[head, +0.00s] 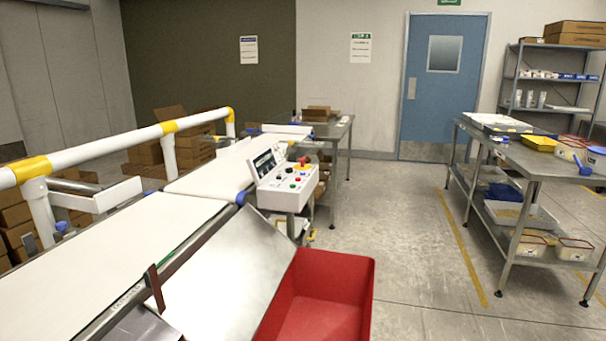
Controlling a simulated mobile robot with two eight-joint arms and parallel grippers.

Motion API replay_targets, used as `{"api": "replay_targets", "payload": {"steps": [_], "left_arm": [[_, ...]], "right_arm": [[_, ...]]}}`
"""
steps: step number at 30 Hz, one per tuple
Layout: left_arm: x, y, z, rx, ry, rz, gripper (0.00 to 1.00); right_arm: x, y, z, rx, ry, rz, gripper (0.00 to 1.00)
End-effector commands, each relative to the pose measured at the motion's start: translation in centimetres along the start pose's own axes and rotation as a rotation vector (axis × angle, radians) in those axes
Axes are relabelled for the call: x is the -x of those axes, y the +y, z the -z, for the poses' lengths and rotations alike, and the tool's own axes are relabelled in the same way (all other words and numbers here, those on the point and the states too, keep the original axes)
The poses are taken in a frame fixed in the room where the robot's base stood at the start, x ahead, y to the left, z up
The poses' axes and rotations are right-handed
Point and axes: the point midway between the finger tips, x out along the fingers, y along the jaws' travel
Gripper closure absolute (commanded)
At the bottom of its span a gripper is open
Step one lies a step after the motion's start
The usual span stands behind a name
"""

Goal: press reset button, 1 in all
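A white control box (283,181) stands at the right side of the belt, near the middle of the head view. Its sloped top carries a dark screen (264,162), a red mushroom-shaped knob (302,161) on a yellow base, and several small coloured buttons, among them green and red ones (294,182). Their labels are too small to read, so I cannot tell which is the reset button. Neither of my grippers is in view.
The white belt (125,245) runs along the left, with a white and yellow guard rail (110,153). A metal chute (225,275) slopes to a red bin (330,290) in front of the box. A steel table (530,165) stands right; the floor (415,230) between is clear.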

Motion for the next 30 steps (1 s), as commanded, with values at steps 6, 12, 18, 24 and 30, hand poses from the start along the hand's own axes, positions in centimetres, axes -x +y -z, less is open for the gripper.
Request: {"api": "replay_targets", "payload": {"steps": [6,12,18,24,30], "left_arm": [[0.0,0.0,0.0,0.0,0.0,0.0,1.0],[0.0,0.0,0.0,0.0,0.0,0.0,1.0],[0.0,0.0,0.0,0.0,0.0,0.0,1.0],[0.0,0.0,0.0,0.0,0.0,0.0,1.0],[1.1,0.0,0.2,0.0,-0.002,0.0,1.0]], "right_arm": [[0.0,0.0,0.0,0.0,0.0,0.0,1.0],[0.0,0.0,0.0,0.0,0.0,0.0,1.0],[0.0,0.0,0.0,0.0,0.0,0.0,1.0],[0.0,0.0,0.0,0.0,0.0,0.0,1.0],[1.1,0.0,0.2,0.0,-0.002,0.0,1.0]]}}
